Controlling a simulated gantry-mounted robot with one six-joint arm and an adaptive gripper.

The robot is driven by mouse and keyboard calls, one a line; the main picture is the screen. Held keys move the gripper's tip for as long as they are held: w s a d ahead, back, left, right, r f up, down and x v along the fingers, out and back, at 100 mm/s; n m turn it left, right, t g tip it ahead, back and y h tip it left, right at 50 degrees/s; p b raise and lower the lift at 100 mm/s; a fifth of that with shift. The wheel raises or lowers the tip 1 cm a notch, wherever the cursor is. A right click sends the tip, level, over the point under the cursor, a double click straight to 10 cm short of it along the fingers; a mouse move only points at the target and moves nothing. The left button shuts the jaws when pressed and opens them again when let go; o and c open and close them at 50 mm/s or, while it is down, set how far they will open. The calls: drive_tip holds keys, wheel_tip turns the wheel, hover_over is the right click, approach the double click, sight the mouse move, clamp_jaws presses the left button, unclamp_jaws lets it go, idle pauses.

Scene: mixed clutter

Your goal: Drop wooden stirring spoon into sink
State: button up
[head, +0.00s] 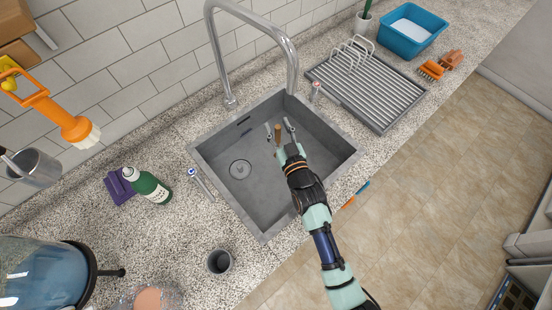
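The grey sink (222,188) is set into the speckled counter, with its round drain at the left of the basin. My gripper (279,128) is over the far right part of the basin, its two fingers spread apart. A short brown wooden piece (278,133), seemingly part of the wooden stirring spoon, shows between the fingers with a gap on each side. The rest of it is hidden by my gripper or too small to make out. I cannot tell its height above the basin floor.
A tall curved faucet (292,62) rises behind the sink. A grey drying rack (368,88) and blue tub (412,32) stand to the right. A green bottle (148,186), purple sponge (118,188) and dark cup (219,261) are on the left counter.

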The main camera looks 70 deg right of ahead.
drive_tip(key=v, duration=0.7)
drive_tip(key=shift+s+a, duration=0.2)
drive_tip(key=shift+a, duration=0.05)
idle(0.6)
drive_tip(key=w+a+r+n+t+y, duration=0.1)
drive_tip(key=w+a+r+n+y, duration=0.25)
drive_tip(key=w+a, duration=0.45)
drive_tip(key=w+a+r+n+t+y, duration=0.1)
drive_tip(key=w+a+r+n+y, duration=0.1)
drive_tip(key=w+a+r+y, duration=0.45)
drive_tip(key=s+a+r+n+g+y, duration=0.1)
drive_tip(key=a+r+n+y, duration=0.1)
drive_tip(key=a, duration=0.9)
drive_tip(key=a+r+n+y, duration=0.2)
drive_tip(key=a+n, duration=0.1)
drive_tip(key=a, duration=0.7)
wheel_tip(320, 180, up, 27)
drive_tip(key=d+p, duration=0.1)
drive_tip(key=p, duration=2.7)
drive_tip(key=shift+r+m+h, duration=0.25)
drive_tip(key=shift+m+h, duration=0.05)
drive_tip(key=shift+m, duration=0.15)
